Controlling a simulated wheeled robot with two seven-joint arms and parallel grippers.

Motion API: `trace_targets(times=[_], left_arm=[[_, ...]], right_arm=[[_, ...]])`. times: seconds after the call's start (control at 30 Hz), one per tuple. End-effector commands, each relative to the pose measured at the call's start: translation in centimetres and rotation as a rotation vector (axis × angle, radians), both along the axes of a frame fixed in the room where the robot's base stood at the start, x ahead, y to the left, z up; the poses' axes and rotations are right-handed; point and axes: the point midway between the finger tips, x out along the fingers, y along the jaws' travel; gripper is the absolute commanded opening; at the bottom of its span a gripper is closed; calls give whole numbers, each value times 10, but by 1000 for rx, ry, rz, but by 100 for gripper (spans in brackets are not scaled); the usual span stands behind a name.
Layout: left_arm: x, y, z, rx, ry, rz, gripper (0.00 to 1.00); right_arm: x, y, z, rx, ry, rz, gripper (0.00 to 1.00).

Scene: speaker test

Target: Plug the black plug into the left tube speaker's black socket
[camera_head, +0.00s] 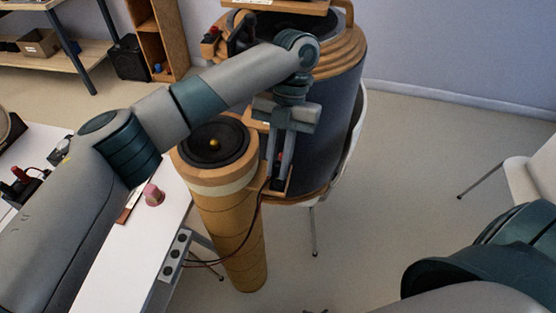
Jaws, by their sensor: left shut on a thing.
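The tube speaker (235,235) is a tan tube standing upright near the centre, with a black cone and gold centre on top. A small wooden terminal block (276,188) sits at its upper right side, with red and dark parts around it. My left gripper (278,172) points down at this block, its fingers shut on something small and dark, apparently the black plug. The fingers largely hide the plug and the black socket, so I cannot tell whether they touch. A thin dark cable hangs from the block. Only my right arm shows at lower right; its gripper is out of view.
A large dark drum with wooden rings (335,120) stands close behind the gripper, on a white chair. A white table (125,255) at left holds a pink object (154,195); a power strip (175,257) is at its edge. The floor to the right is mostly clear.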

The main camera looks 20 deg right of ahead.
Motion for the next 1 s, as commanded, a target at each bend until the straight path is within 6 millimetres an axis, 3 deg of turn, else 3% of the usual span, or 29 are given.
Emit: trace_targets(times=[1.0], left_arm=[[0, 1, -4, 0, 0, 0, 0]], right_arm=[[-7, 1, 0, 0, 12, 1, 31]])
